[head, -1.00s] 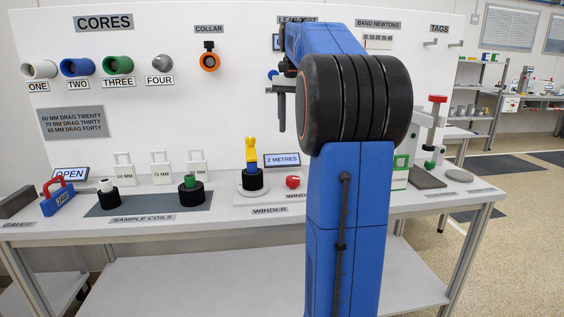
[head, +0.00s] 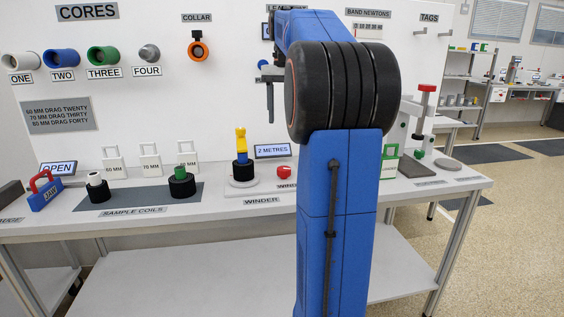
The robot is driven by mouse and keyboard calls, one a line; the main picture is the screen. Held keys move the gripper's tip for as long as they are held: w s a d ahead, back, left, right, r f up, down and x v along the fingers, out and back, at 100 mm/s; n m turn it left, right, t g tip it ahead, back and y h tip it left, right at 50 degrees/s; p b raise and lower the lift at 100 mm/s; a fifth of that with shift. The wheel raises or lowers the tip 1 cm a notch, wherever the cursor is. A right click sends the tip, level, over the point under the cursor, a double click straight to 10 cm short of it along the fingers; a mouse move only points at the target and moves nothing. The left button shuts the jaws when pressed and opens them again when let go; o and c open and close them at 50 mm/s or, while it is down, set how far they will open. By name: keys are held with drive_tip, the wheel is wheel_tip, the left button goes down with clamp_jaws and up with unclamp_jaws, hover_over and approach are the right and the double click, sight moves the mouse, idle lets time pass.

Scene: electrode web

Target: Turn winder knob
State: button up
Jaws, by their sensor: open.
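The winder (head: 243,182) stands on the bench, a pale round base with a black coil (head: 242,171) and a yellow upright piece (head: 241,144) on top. The red winder knob (head: 284,171) sits just to its right, close to my arm in the picture. My gripper (head: 270,98) shows only in part to the left of my arm, pointing down above the knob in the picture and apart from it. It is open and holds nothing that I can see. The rest of it is hidden behind my arm.
A display reading 2 METRES (head: 273,151) stands behind the knob. Sample coils (head: 182,184) on a grey mat and a blue jaw tool with a red handle (head: 45,190) lie left. A red-topped stand (head: 426,105) is right. My arm hides the bench between.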

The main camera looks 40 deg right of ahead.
sight(285, 169)
wheel_tip(285, 169, down, 17)
drive_tip(key=n, duration=1.4)
drive_tip(key=shift+s+f+n, duration=0.1)
drive_tip(key=shift+s+n, duration=0.05)
drive_tip(key=shift+n, duration=0.15)
drive_tip(key=c, duration=1)
drive_tip(key=shift+c, duration=0.2)
drive_tip(key=shift+m, duration=0.4)
